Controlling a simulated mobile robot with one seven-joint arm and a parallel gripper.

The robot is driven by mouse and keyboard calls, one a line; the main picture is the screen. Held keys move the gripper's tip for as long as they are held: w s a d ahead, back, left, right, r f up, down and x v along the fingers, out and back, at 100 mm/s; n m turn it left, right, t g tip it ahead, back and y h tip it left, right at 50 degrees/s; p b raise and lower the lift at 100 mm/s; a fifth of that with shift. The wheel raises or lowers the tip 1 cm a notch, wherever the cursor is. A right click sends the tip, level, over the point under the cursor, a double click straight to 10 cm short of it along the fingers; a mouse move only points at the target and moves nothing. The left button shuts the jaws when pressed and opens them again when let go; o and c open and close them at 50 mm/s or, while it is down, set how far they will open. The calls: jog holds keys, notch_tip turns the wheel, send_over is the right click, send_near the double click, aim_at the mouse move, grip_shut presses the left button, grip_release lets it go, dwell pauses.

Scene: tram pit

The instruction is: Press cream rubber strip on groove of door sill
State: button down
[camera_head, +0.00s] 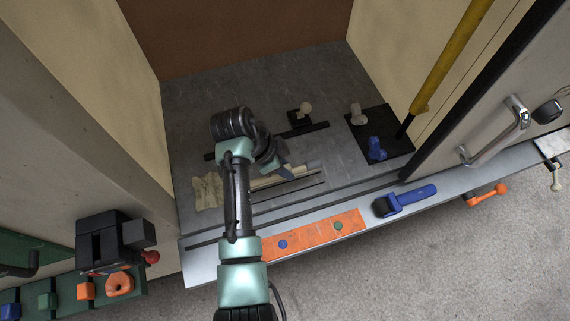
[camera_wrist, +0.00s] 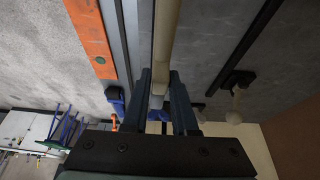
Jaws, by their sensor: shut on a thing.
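The cream rubber strip (camera_head: 288,176) is long and pale, and lies low over the grey floor just inside the door sill (camera_head: 205,268). The sill is a bare metal ledge with a dark groove (camera_head: 345,197) along it. My gripper (camera_wrist: 163,85) is shut on the cream strip (camera_wrist: 167,40), with one dark finger on each side. In the head view my arm hides part of the strip and sill. The strip runs roughly along the sill, on its inner side. I cannot tell whether any of it sits in the groove.
An orange plate (camera_head: 312,236) and a blue-handled tool (camera_head: 408,198) lie on the sill. A crumpled cream cloth (camera_head: 207,191) lies left of my arm. A black mat (camera_head: 398,147) with small parts and a yellow pole (camera_head: 450,55) are at right. A black device (camera_head: 105,242) stands at left.

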jog(key=shift+f+b, duration=2.55)
jog(key=shift+f, duration=1.15)
jog(key=shift+f+b, duration=0.3)
jog(key=shift+f, duration=0.05)
jog(key=c, duration=0.6)
grip_release()
jog(key=shift+r, duration=0.1)
jog(key=b+v, duration=0.1)
jog(key=v, duration=1.2)
